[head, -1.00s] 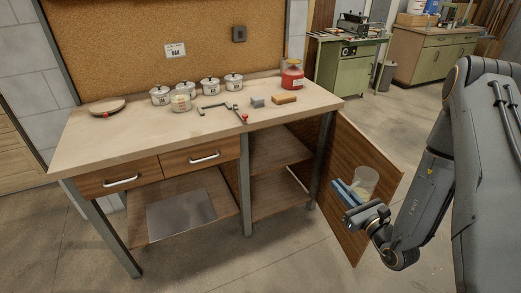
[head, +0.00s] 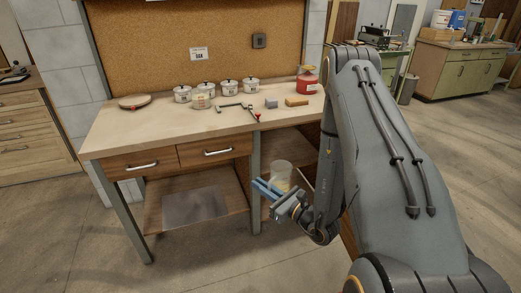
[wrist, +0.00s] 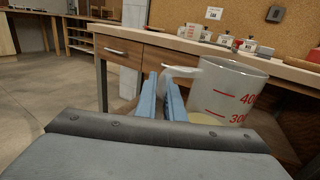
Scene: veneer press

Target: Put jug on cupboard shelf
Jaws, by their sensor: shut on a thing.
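The jug (head: 281,172) is a translucent measuring cup with pale contents at the bottom. My gripper (head: 268,188) is shut on it, with blue fingers, and holds it upright in the air in front of the cupboard. In the wrist view the jug (wrist: 230,92) shows red marks, and the blue fingers (wrist: 164,98) close at its handle on its left side. The cupboard shelf (head: 283,143) is inside the open right part of the bench, behind the jug. My arm hides much of the cupboard's right side and most of its open door.
The workbench top (head: 140,128) carries several white pots (head: 206,88), a clamp (head: 238,107), a sanding block (head: 297,101) and a red can (head: 307,83). A metal sheet (head: 195,207) lies on the lower left shelf. The floor at left is clear.

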